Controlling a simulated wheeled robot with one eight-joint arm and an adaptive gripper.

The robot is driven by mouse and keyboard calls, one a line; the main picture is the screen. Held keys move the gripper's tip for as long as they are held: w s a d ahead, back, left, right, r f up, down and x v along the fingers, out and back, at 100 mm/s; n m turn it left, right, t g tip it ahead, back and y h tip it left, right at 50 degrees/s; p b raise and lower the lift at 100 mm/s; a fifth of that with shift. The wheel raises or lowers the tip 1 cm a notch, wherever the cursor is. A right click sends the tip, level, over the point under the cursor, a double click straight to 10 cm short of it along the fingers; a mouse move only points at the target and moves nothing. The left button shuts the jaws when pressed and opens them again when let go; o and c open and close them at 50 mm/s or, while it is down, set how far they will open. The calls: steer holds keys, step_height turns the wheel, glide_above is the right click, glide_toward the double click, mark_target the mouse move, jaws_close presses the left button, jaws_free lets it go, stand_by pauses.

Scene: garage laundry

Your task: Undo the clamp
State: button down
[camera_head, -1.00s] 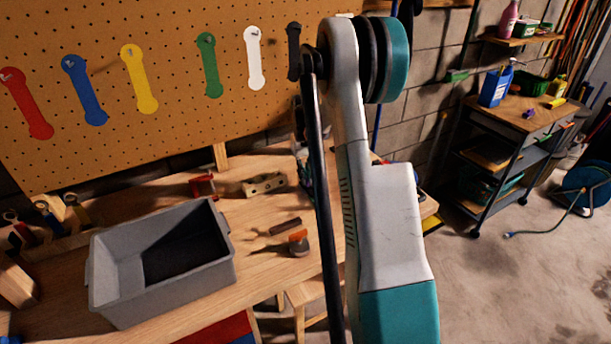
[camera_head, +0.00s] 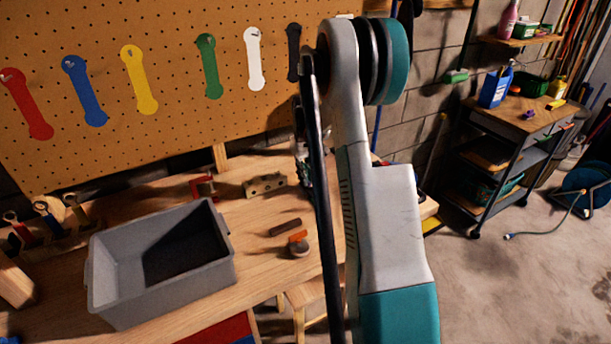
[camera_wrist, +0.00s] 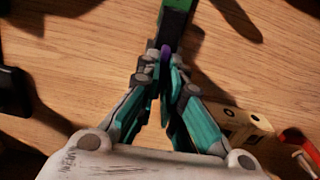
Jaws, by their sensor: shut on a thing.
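A green and black tool (camera_wrist: 176,18) with a small purple part (camera_wrist: 166,50) is at the top of the wrist view, beyond my fingertips; it looks like the clamp, but its whole shape is cut off. My gripper (camera_wrist: 166,68) is closed around the purple part, with its teal fingers drawn together. In the head view my gripper is mostly hidden behind my arm. A red clamp-like piece (camera_head: 203,188) is on the bench at the back, left of a pale wooden block with holes (camera_head: 265,185). Both also show at the lower right of the wrist view, apart from my fingers.
A grey bin (camera_head: 105,267) stands on the wooden bench at the left. A dark brown bar (camera_head: 285,227) and an orange-topped piece (camera_head: 298,244) lie to its right. A pegboard (camera_head: 180,130) with coloured tool shapes rises behind. A dark object (camera_wrist: 12,78) is at the wrist view's left edge.

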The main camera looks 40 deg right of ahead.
steer(key=c, duration=1.8)
jaws_free()
steer(key=shift+s+a+f, duration=0.1)
steer(key=shift+s+f, duration=0.1)
steer(key=shift+f, duration=0.1)
steer(key=shift+o, duration=0.4)
steer(key=shift+w, duration=0.1)
steer(key=shift+r, duration=0.1)
step_height(320, 180, up, 12)
